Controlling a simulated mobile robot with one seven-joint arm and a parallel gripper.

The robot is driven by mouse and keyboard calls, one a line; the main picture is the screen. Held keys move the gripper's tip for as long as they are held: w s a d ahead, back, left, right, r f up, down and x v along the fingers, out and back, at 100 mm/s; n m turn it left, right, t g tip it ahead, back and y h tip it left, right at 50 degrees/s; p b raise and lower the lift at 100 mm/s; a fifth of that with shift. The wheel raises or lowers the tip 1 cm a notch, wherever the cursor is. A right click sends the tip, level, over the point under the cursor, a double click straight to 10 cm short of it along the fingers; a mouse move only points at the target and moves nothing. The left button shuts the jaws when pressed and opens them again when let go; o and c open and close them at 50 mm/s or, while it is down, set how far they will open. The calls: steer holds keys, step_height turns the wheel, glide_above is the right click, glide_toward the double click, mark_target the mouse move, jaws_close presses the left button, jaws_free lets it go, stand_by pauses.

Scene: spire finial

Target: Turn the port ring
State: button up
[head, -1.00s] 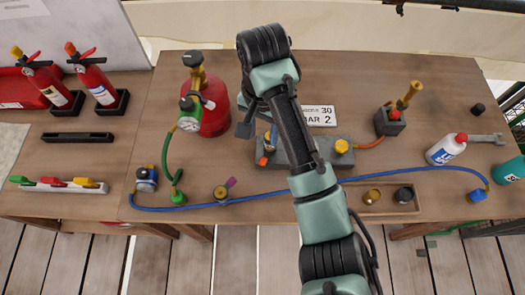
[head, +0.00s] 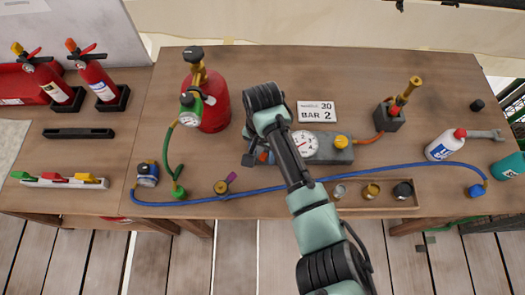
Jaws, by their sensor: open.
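My gripper (head: 249,158) is open and small in view, over the left end of a grey block (head: 333,153). The block carries a round white gauge (head: 305,144) and a yellow knob (head: 341,142). An orange part (head: 263,157) shows at the block's left end, beside my gripper, and is partly covered by my arm. I cannot tell which part is the port ring. A brass fitting (head: 221,188) with a purple lever stands to the lower left, apart from my gripper. No contact can be made out.
A red cylinder (head: 216,112) with a gauge and green hose stands left of my arm. A blue hose (head: 420,166) crosses the front of the table. A tray (head: 330,209) of small fittings, a white bottle (head: 440,149) and a wrench (head: 486,135) lie right.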

jaws_close()
